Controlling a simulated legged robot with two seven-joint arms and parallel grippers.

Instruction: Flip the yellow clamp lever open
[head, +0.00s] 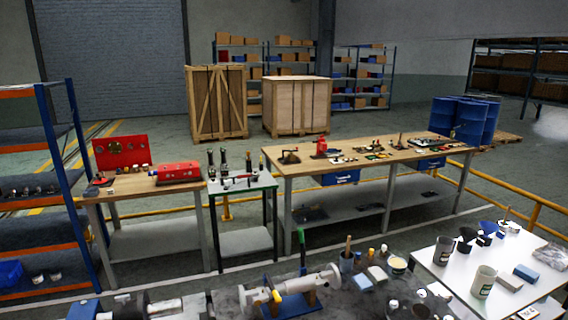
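A pale grey pipe assembly (300,284) lies across the near bench at the bottom centre of the head view, on a blue stand (306,303). A small yellow piece (276,295), which looks like the yellow clamp lever, sits at its left part. It is too small to tell how far it is turned. A green handle (303,247) stands upright behind the pipe. Neither of my grippers can be made out in this view.
Dark and grey cylindrical parts (130,306) lie at the bottom left edge. Cups and small containers (397,264) crowd the right of the near bench. A white table (448,272) with mugs and funnels stands at the right. Wooden workbenches (372,160) stand behind, across open floor.

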